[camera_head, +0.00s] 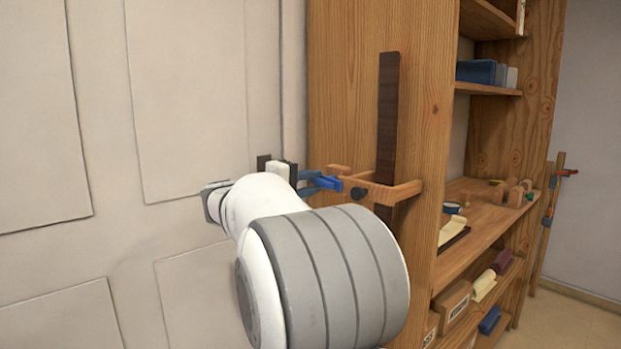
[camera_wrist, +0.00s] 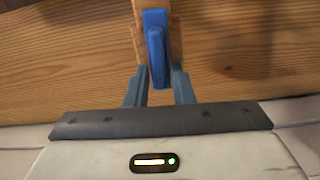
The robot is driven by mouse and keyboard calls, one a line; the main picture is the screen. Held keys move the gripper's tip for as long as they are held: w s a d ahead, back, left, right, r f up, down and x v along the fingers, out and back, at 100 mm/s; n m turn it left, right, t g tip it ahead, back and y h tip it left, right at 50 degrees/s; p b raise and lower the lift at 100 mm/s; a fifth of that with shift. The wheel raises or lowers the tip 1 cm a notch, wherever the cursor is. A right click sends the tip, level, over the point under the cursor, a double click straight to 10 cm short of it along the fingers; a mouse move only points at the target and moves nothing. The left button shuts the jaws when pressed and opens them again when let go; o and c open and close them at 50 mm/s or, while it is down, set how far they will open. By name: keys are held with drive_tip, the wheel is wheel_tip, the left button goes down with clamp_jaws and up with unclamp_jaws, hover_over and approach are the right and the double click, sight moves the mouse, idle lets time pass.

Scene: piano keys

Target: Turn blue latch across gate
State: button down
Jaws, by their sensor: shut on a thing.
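The blue latch (camera_head: 326,182) is a small bar at the near end of a wooden bracket on the side of the wooden shelf unit. In the wrist view the latch (camera_wrist: 155,48) lies lengthwise in front of a wooden piece, its lower end between my fingers. My gripper (camera_head: 310,183) is shut on the latch; its blue-grey fingers also show in the wrist view (camera_wrist: 158,80). The bracket, apparently the gate (camera_head: 405,189), surrounds a tall dark strip (camera_head: 388,120). My arm hides part of the area below.
A white panelled door (camera_head: 185,100) stands close on the left. The shelf unit (camera_head: 340,80) holds blue items (camera_head: 480,71), a tape roll (camera_head: 452,208) and wooden pieces (camera_head: 512,193). Free floor (camera_head: 575,315) shows at the far right.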

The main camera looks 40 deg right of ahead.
drive_tip(key=shift+f+n, duration=0.15)
drive_tip(key=shift+n, duration=0.35)
drive_tip(key=c, duration=1.5)
unclamp_jaws()
drive_tip(key=shift+o, duration=0.2)
drive_tip(key=a+p, duration=0.1)
drive_tip(key=a, duration=0.7)
drive_tip(key=shift+s, duration=0.3)
drive_tip(key=shift+d, duration=0.1)
